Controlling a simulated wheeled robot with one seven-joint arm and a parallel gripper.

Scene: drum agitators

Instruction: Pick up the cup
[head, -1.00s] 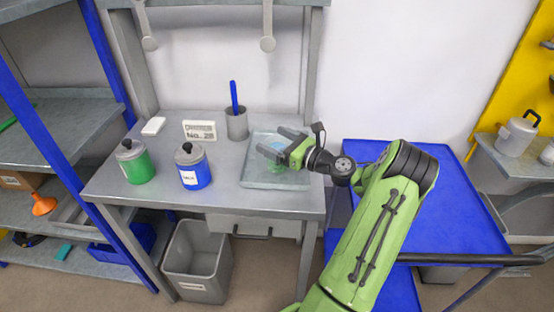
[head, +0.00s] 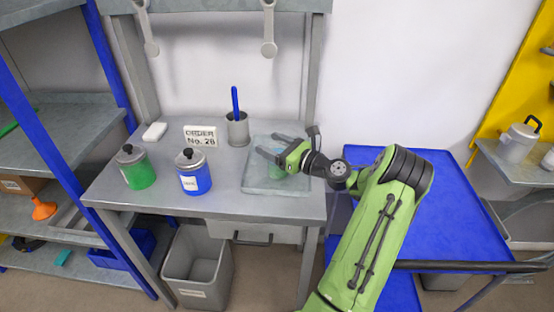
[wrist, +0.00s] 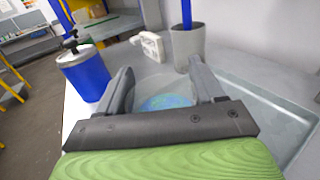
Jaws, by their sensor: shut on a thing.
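My gripper (head: 267,145) is over the pale, see-through tray (head: 262,187) at the right of the grey workbench. In the wrist view my gripper (wrist: 161,75) has its two dark fingers apart, on either side of a clear cup with a blue-green patch (wrist: 165,102), and is shut on it. The cup's walls are hard to make out. In the head view a faint greenish patch (head: 279,176) shows below the fingers; the cup's outline is unclear there. I cannot tell whether the cup touches the tray.
A grey holder (head: 238,130) with a blue stick stands behind the tray. A blue canister (head: 195,178), a green canister (head: 138,170) and an order sign (head: 200,136) stand to the left. A blue-topped table (head: 450,220) is at the right.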

